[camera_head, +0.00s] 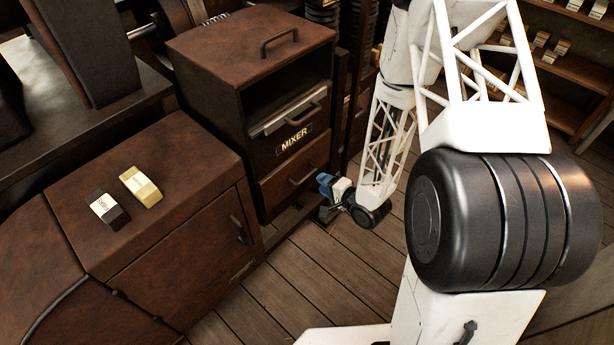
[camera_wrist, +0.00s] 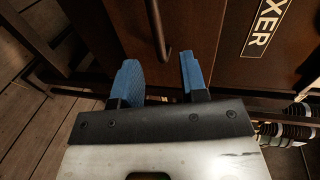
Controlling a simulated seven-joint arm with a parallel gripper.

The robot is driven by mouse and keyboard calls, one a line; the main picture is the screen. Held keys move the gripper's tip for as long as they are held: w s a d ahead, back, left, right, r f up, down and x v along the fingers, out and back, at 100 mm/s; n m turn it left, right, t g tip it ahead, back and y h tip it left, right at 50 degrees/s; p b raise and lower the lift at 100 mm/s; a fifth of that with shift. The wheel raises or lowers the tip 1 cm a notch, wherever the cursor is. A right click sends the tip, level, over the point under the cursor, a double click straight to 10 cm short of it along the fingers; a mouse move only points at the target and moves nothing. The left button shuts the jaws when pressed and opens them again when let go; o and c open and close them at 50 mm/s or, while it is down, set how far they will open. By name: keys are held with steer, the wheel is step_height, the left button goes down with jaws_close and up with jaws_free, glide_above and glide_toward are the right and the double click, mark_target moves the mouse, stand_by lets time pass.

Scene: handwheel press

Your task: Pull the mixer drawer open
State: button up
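The brown mixer cabinet (camera_head: 238,95) stands in the head view with a MIXER label (camera_head: 294,141) on its front panel. Below the label is a closed drawer (camera_head: 285,190) with a dark bar handle (camera_head: 303,175). My gripper (camera_head: 326,180), with blue fingers, is just right of this handle in the head view. In the wrist view my gripper (camera_wrist: 159,62) is open, its fingers apart with nothing held. A dark bar handle (camera_wrist: 157,25) lies ahead, its near end lined up with the gap between the fingertips. The label (camera_wrist: 263,25) is at right there.
Above the label is an open recess with a light-edged tray (camera_head: 290,110) and its own handle. A low brown cabinet (camera_head: 185,225) at left carries a dark block (camera_head: 107,208) and a yellow block (camera_head: 141,186). Plank floor (camera_head: 320,275) is open in front.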

mark_target(307, 176)
steer(key=shift+s+f, duration=0.15)
steer(key=shift+f, duration=0.05)
steer(key=shift+a, duration=0.1)
steer(key=shift+x, duration=3.9)
steer(key=shift+r, duration=0.1)
jaws_close()
